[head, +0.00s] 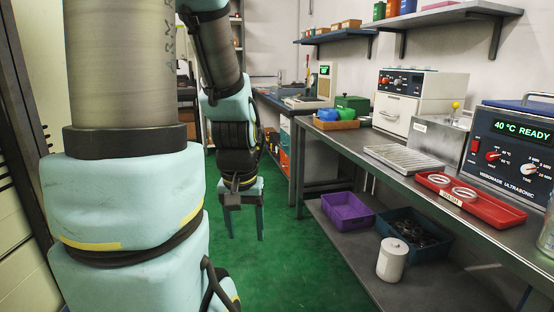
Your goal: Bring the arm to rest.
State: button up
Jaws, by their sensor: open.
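My arm hangs down in front of me in the head view, in the left half of the picture. My gripper (245,222) points down over the green floor, its two fingers apart with nothing between them. It is clear of the workbench to its right. Two bearing rings (462,194) lie in a red tray (500,209) on the bench.
The workbench (345,150) runs along the right, with a lower shelf holding a purple bin (347,211), a dark blue bin (440,244) and a white canister (392,259). An ultrasonic unit (510,150) and a metal drain rack (404,159) stand on top. Green floor (285,270) is free below my gripper.

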notch_tip(320, 180, up, 15)
jog(key=p, duration=1.3)
jog(key=shift+r, duration=0.2)
jog(key=shift+c, duration=0.3)
